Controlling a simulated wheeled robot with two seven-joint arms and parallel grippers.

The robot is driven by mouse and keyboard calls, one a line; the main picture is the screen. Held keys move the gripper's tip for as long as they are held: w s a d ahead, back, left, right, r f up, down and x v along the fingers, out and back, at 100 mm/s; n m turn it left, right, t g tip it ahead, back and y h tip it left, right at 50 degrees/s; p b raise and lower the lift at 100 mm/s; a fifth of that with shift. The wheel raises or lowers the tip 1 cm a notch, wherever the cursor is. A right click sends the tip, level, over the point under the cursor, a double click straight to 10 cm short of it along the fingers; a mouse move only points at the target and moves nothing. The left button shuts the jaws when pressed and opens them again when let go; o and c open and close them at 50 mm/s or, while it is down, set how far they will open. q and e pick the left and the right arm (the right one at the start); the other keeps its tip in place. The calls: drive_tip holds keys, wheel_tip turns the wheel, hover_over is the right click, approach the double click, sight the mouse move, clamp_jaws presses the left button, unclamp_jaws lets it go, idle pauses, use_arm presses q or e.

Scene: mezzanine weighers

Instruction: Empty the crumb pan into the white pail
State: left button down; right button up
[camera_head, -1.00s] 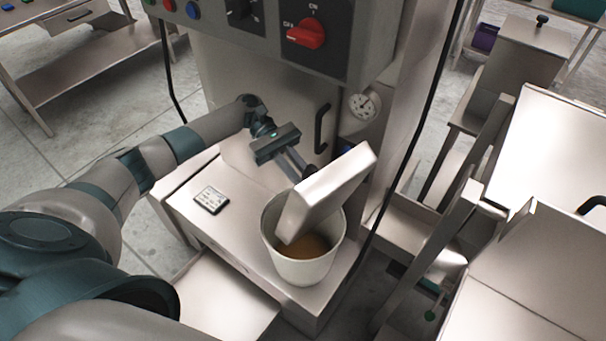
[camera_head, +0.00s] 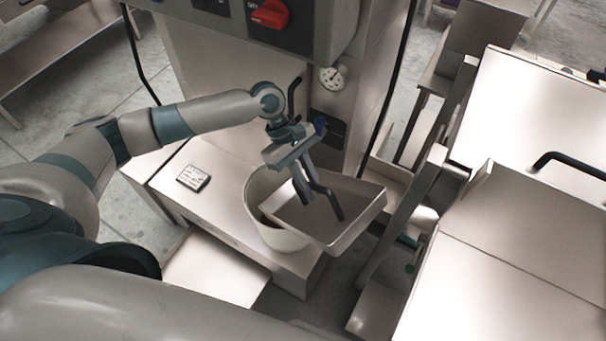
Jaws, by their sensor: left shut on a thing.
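The crumb pan (camera_head: 350,193) is a shallow metal tray. It is held nearly level, a little tilted, above and to the right of the white pail, and its visible inside looks empty. My left gripper (camera_head: 318,193) is shut on the pan's dark handle (camera_head: 331,203). The white pail (camera_head: 252,196) stands upright on the low metal ledge; the pan hides most of its mouth, so its contents are not visible now. My right gripper is not in view.
A small display box (camera_head: 193,178) lies on the ledge (camera_head: 216,205) left of the pail. The machine cabinet with a red switch (camera_head: 270,13) and a dial gauge (camera_head: 331,78) rises behind. Metal chutes and a dark-handled cover (camera_head: 570,165) crowd the right.

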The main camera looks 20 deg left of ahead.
sight(324, 210)
use_arm(q)
drive_tip(key=shift+s+d+f+y, duration=0.1)
drive_tip(key=shift+d+f+y, duration=0.2)
drive_tip(key=shift+d, duration=0.15)
drive_tip(key=d+y+p, duration=0.1)
drive_tip(key=p, duration=0.2)
drive_tip(key=t+y+p, duration=0.1)
drive_tip(key=p, duration=0.3)
drive_tip(key=s+d+y+p, duration=0.1)
drive_tip(key=y+p, duration=0.1)
drive_tip(key=p, duration=0.2)
drive_tip(key=shift+s+d+f+t, duration=0.1)
drive_tip(key=shift+d+f+t, duration=0.2)
drive_tip(key=shift+f+t, duration=0.1)
drive_tip(key=shift+s+d+f+y+p, duration=0.1)
drive_tip(key=shift+d+f+y+p, duration=0.25)
drive_tip(key=shift+p, duration=0.3)
drive_tip(key=shift+f+t+y+p, duration=0.15)
drive_tip(key=shift+t+y+p, duration=0.15)
drive_tip(key=shift+y+p, duration=0.1)
